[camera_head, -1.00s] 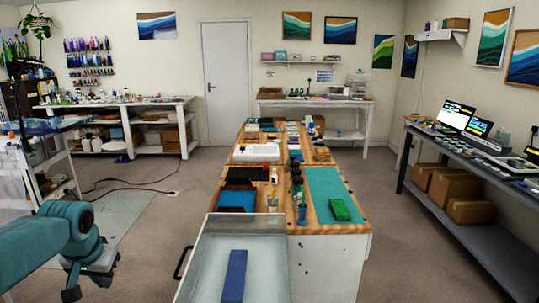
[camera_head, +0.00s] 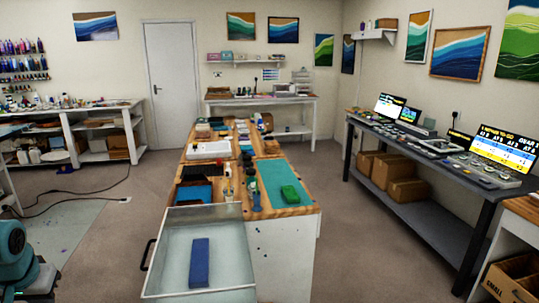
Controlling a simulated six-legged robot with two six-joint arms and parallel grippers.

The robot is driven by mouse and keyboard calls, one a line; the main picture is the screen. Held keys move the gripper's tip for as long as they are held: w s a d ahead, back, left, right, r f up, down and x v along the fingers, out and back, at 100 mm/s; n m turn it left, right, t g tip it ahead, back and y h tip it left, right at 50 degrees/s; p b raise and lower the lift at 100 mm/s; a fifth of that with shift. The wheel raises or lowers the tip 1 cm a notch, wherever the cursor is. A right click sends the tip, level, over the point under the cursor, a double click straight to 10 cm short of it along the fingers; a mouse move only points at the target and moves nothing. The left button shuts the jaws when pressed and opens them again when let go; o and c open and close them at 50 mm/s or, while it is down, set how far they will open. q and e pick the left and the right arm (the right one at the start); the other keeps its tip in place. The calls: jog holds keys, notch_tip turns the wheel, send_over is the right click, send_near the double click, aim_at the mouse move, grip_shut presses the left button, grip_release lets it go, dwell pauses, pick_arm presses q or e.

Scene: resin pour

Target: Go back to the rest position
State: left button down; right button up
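Part of my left arm (camera_head: 12,250) shows at the lower left edge. Its gripper is out of the picture. My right arm and its gripper do not show. In front of me stands a wooden-topped worktable (camera_head: 300,208) with a pale open tray (camera_head: 170,255) at its near end. A long blue block (camera_head: 200,263) lies inside the tray. Neither gripper is seen near the block or the tray.
A green block (camera_head: 289,195) lies on a teal mat (camera_head: 270,178) on the worktable. A dark bench (camera_head: 385,150) with laptops runs along the right wall. A white shelf table (camera_head: 80,130) stands at the left. Carpet is free on both sides of the worktable.

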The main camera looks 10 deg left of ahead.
pick_arm(q)
jog(key=w+d+f+m+h, duration=0.25)
jog(key=d+f+h, duration=0.25)
jog(key=d+f, duration=1.9)
jog(key=s+d+f+g+h, duration=0.1)
jog(key=s+d+f+g, duration=0.1)
jog(key=s+d+f, duration=1.1)
jog(key=s+d, duration=0.1)
jog(key=s, duration=0.3)
jog(key=shift+d+f+g, duration=0.15)
jog(key=shift+f+g, duration=0.1)
jog(key=shift+g, duration=0.05)
